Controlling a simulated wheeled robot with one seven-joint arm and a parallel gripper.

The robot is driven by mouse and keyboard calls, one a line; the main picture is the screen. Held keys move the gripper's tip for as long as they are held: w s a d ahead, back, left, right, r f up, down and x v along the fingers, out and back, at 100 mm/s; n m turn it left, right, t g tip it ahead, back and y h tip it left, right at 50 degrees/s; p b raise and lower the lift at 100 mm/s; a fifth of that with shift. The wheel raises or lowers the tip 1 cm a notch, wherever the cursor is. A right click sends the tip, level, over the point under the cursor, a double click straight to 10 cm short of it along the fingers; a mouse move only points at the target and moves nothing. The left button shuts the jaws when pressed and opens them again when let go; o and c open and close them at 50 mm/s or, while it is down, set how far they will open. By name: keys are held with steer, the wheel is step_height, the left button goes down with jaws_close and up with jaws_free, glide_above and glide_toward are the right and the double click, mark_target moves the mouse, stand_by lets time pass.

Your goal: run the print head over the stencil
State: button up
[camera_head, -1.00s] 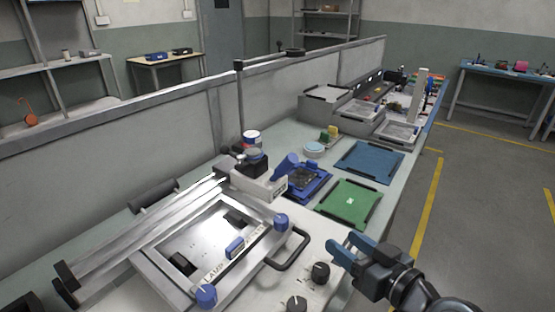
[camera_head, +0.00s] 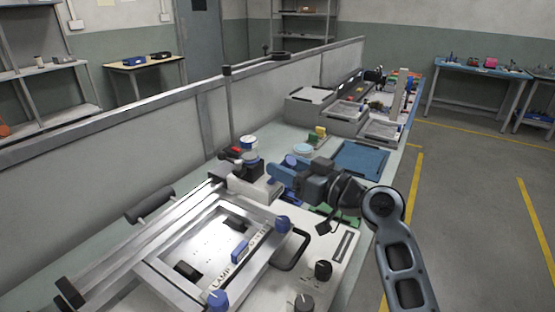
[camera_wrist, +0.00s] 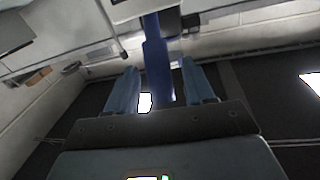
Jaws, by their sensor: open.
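The stencil (camera_head: 205,240) is a bright metal sheet with dark openings, set in a silver frame on the printer at lower left in the head view. The print head (camera_head: 262,191) is a pale block at the far end of the frame, on the rails. Its blue handle is largely hidden by my gripper in the head view. My gripper (camera_head: 277,177) is open at the print head's right side. In the wrist view a blue bar (camera_wrist: 156,60), seemingly that handle, stands between the two spread blue fingers (camera_wrist: 160,72), with gaps on both sides.
Blue knobs (camera_head: 284,224) and a black looped handle (camera_head: 293,250) are at the printer's right side. A blue mat (camera_head: 362,160) lies beyond my gripper. A vertical post (camera_head: 228,110) stands by the partition. Grey trays (camera_head: 345,112) fill the far bench.

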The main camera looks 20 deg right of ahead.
mark_target(250, 168)
steer(key=shift+x, duration=1.35)
steer(key=shift+c, duration=0.4)
jaws_close()
